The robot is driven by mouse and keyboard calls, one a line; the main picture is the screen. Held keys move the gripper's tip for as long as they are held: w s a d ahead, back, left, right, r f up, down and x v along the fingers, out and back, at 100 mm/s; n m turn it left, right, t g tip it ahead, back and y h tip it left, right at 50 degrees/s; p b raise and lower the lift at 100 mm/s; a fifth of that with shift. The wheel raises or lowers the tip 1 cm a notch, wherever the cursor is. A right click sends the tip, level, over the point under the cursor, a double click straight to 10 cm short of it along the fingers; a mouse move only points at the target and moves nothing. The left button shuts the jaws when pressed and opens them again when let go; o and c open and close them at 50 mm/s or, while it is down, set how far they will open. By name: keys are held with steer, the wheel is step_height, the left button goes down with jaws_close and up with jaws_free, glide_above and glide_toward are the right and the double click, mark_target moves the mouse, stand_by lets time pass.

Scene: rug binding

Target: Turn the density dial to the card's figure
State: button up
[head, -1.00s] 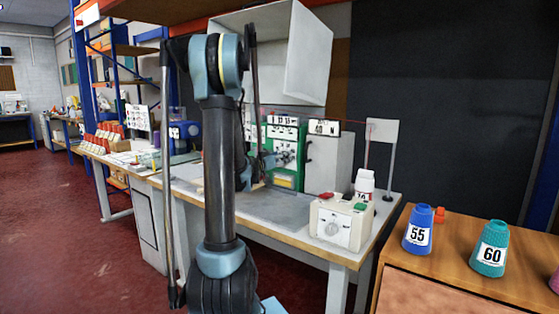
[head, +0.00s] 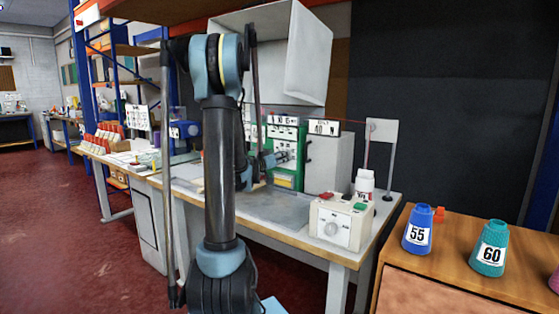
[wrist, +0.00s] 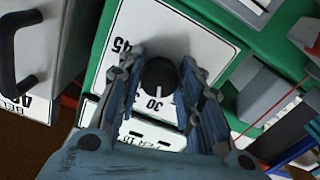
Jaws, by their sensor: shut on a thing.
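The black density dial (wrist: 158,76) sits on a white plate (wrist: 205,50) on the green machine front. In the wrist view, which sees the plate upside down, its white pointer line lies by the figure 30; 45 is at upper left. My gripper (wrist: 158,66) is shut on the dial, one finger on each side. In the head view my gripper (head: 283,157) reaches the green machine (head: 302,150), and the dial is too small to make out. A sign (head: 324,128) above the grey cabinet starts with 40; I cannot tell whether it is the task's card.
The grey cabinet (head: 330,163) with a dark handle (wrist: 20,60) stands close beside the plate. A red thread (wrist: 280,105) runs near my gripper. A control box (head: 341,220) stands at the bench's right end. The bench front is mostly clear.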

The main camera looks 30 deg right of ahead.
steer(key=n, duration=0.6)
steer(key=shift+w+n, duration=0.1)
steer(key=shift+n, duration=0.3)
stand_by(0.4)
steer(key=o, duration=1.1)
steer(key=shift+c, duration=0.2)
steer(key=v, duration=1.2)
steer(key=shift+f, duration=0.1)
